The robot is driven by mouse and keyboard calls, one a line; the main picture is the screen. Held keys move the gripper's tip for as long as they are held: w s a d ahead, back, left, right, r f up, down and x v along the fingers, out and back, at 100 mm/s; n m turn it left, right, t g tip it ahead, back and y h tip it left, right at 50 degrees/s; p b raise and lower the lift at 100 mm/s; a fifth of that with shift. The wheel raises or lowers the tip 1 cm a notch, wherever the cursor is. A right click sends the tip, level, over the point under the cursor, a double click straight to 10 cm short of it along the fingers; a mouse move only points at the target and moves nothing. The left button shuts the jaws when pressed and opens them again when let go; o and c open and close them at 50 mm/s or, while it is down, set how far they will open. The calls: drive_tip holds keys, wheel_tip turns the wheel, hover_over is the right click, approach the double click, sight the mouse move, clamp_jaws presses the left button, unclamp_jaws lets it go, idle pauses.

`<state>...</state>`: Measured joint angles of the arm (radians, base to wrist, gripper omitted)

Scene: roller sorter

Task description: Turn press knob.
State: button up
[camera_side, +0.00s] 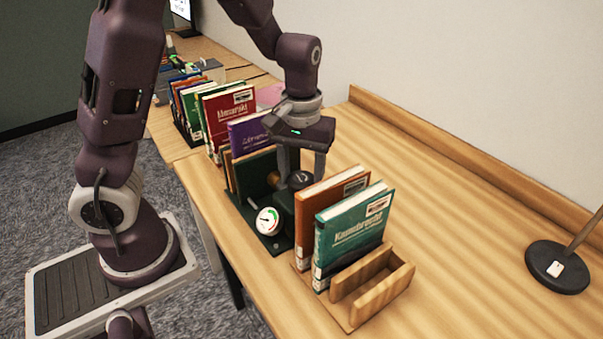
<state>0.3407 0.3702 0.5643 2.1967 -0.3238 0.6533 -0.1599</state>
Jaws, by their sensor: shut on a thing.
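The press knob (300,179) is a dark round knob on top of a dark green book press, with a brass-coloured part beside it. My gripper (301,174) points down over the press and is shut on the knob, with one finger on each side. A white dial gauge (268,221) with a needle and a coloured arc sits at the front of the press's dark base. The green press plate (256,173) stands upright to the left of the knob. The fingers hide part of the knob.
An orange book (320,208) and a teal book (352,238) stand in a wooden rack (385,290) close to the right. More books, including a red one (229,117), stand to the left. A lamp base (556,267) is at the far right.

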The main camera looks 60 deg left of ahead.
sight(301, 178)
drive_tip(key=o, duration=1.4)
drive_tip(key=shift+c, duration=0.2)
wheel_tip(301, 178, up, 7)
drive_tip(key=shift+r, duration=0.1)
